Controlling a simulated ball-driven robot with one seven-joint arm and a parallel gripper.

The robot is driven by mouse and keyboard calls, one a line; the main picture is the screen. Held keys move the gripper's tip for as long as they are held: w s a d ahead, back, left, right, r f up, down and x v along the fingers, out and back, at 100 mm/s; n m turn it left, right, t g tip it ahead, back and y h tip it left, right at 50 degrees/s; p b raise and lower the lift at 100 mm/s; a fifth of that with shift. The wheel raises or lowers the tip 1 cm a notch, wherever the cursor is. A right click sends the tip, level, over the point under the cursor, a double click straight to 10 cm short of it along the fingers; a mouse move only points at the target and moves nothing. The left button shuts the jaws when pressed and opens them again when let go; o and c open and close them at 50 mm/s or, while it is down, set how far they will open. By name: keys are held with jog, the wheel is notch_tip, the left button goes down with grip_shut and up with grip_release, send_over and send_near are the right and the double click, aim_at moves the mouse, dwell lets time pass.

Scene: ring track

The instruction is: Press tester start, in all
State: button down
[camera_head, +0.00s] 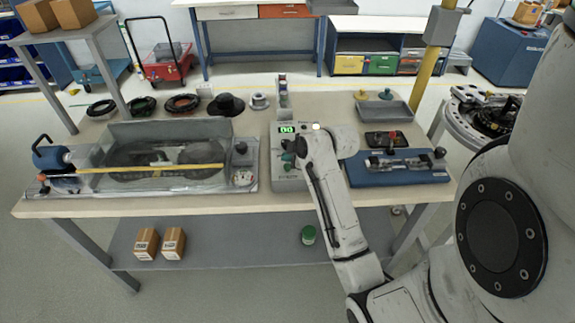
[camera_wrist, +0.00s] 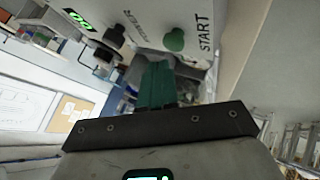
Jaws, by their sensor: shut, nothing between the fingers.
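The tester (camera_head: 290,183) is a light grey box on the table, with a lit green display (camera_head: 287,129); my arm covers its right part. In the wrist view its front panel (camera_wrist: 150,18) shows tilted, with the round green start button (camera_wrist: 174,40) beside the word START. My gripper (camera_wrist: 160,66) has its green fingers together and empty. The fingertips appear just below the button in the wrist view; I cannot tell whether they touch it. In the head view the arm's end hides most of the gripper.
Black knobs (camera_wrist: 105,52) sit near the display on the panel. A grey tray with a yellow bar (camera_head: 150,169) stands left of the tester. A blue fixture (camera_head: 398,175) and a grey bin (camera_head: 384,112) stand to the right. Cable coils (camera_head: 182,103) lie at the back left.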

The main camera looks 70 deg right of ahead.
jog(key=shift+f, duration=0.15)
jog(key=shift+f, duration=0.3)
